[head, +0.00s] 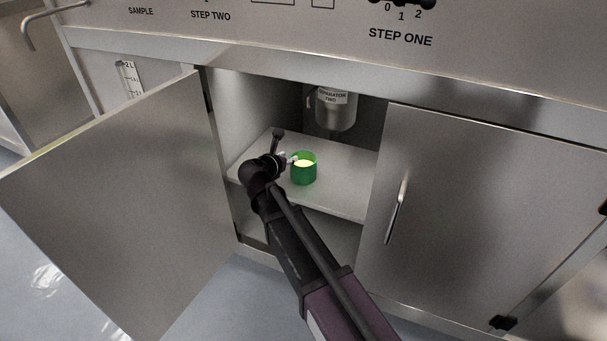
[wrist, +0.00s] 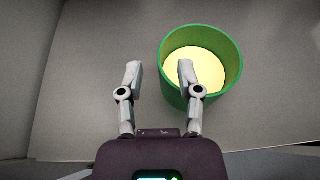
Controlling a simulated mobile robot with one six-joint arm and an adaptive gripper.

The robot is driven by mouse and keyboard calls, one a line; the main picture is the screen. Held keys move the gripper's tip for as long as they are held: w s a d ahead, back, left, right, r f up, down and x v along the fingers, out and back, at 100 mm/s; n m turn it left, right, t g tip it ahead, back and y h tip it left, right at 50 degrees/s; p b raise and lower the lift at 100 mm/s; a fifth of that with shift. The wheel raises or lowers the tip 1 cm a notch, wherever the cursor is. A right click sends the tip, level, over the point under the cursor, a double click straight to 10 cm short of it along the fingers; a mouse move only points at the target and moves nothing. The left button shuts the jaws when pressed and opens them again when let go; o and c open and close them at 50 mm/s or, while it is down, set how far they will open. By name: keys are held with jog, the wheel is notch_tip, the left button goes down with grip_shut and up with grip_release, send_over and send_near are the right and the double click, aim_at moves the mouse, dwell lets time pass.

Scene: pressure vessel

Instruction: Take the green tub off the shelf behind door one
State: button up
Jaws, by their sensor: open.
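The green tub (head: 304,174) stands upright on the shelf (head: 340,189) inside the open cabinet. It has pale yellow contents. In the wrist view the tub (wrist: 228,88) is right of centre. My gripper (wrist: 160,72) is open there, with one finger left of the tub and the right finger overlapping the tub's opening in the picture. I cannot tell whether that finger is above the rim or inside it. In the head view my gripper (head: 291,159) is at the tub's left side, partly hidden by my wrist. The open door (head: 120,200) swings out to the left.
A metal vessel labelled "separator two" (head: 336,110) hangs above the back of the shelf. A closed door with a handle (head: 397,212) is to the right. Bare shelf lies right of the tub. The cabinet's left wall (head: 238,110) is close to my wrist.

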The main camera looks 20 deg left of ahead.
jog(key=shift+b+x, duration=0.3)
jog(key=shift+x, duration=1)
grip_shut()
